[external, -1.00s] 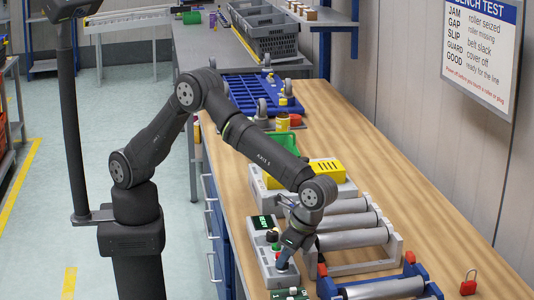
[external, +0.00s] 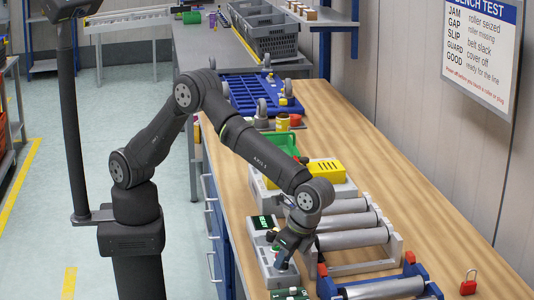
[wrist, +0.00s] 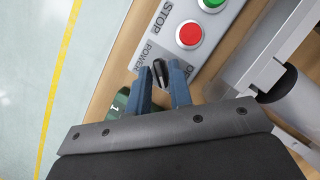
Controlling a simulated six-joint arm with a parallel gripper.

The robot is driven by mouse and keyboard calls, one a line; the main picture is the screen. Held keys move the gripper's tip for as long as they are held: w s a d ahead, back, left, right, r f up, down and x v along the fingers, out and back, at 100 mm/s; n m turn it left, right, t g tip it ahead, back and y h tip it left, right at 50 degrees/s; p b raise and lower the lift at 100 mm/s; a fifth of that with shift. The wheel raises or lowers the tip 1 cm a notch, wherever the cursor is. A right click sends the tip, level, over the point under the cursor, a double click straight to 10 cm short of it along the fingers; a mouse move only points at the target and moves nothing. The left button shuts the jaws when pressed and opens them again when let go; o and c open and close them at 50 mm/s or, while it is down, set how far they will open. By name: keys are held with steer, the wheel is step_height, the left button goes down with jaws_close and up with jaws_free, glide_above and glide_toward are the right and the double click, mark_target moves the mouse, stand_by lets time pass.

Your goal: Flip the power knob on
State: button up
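The black power knob (wrist: 160,74) sits on a light grey control box beside the printed word POWER in the wrist view. Part of another label shows by the right finger, its end hidden. My gripper (wrist: 161,82) has its two blue-grey fingers on either side of the knob. The gap between them is narrow, and I cannot tell whether both fingers touch it. In the external view my gripper (external: 282,262) points down over the front part of the control box (external: 262,248) and hides the knob.
A red button (wrist: 189,34) marked STOP and a green button (wrist: 211,3) lie further along the box. A dark display (external: 264,222) is at its far end. The roller conveyor (external: 352,238) stands close to the right. A red padlock (external: 468,284) lies on the bench.

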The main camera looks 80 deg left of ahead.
steer(key=shift+o, duration=0.9)
steer(key=v, duration=1.2)
steer(key=shift+a, duration=0.1)
steer(key=x, duration=1.2)
